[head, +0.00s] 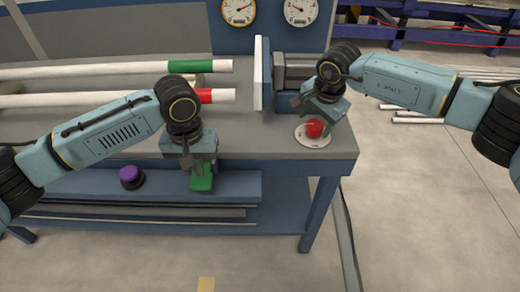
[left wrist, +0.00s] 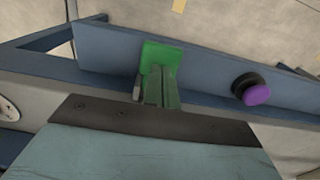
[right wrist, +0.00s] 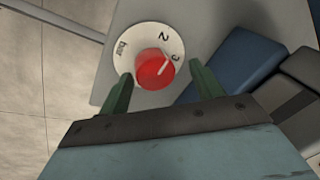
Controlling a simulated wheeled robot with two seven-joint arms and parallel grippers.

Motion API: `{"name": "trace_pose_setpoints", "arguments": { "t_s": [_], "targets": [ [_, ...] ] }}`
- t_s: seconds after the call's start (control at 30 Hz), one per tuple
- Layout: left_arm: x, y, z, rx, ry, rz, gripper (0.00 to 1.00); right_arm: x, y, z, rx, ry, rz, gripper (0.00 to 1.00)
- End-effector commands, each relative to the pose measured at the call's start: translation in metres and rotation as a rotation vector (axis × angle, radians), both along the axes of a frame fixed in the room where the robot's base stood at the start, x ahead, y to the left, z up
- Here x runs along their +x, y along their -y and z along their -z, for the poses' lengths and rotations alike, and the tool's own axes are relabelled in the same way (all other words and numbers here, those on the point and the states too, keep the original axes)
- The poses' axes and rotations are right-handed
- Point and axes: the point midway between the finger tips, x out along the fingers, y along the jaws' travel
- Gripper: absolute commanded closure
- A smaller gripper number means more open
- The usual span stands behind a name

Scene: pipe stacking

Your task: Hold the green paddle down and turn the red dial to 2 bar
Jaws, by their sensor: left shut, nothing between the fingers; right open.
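The green paddle (head: 201,184) is at the bench's front edge; it also shows in the left wrist view (left wrist: 161,53). My left gripper (left wrist: 159,72) is shut and empty, its fingertips over the paddle and seemingly against it. Contact and how far the paddle is down are hard to tell. The red dial (right wrist: 152,70) sits on a round white scale plate (right wrist: 127,35) marked 2, 3 and bar. Its white line points up and right, close to the 3. My right gripper (right wrist: 161,74) is open, one finger on each side of the dial, not visibly gripping it.
A purple-topped black button (head: 131,176) is on the blue front rail, left of the paddle. Two gauges (head: 239,10) stand at the back. White pipes with green and red bands (head: 205,66) lie at the left. A grey block assembly (head: 262,75) stands behind the dial.

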Motion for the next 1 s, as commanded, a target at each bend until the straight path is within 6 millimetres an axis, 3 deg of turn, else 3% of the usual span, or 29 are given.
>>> {"name": "trace_pose_setpoints", "arguments": {
  "t_s": [0.17,0.73,1.0],
  "targets": [
    [0.0,0.0,0.0,0.0,0.0,0.0,1.0,0.0,0.0,-0.006,-0.001,-0.001,0.0,0.35],
    [0.0,0.0,0.0,0.0,0.0,0.0,1.0,0.0,0.001,-0.062,-0.002,0.001,0.002,0.35],
    [0.0,0.0,0.0,0.0,0.0,0.0,1.0,0.0,0.001,-0.07,-0.001,-0.002,0.001,0.35]
  ]
}}
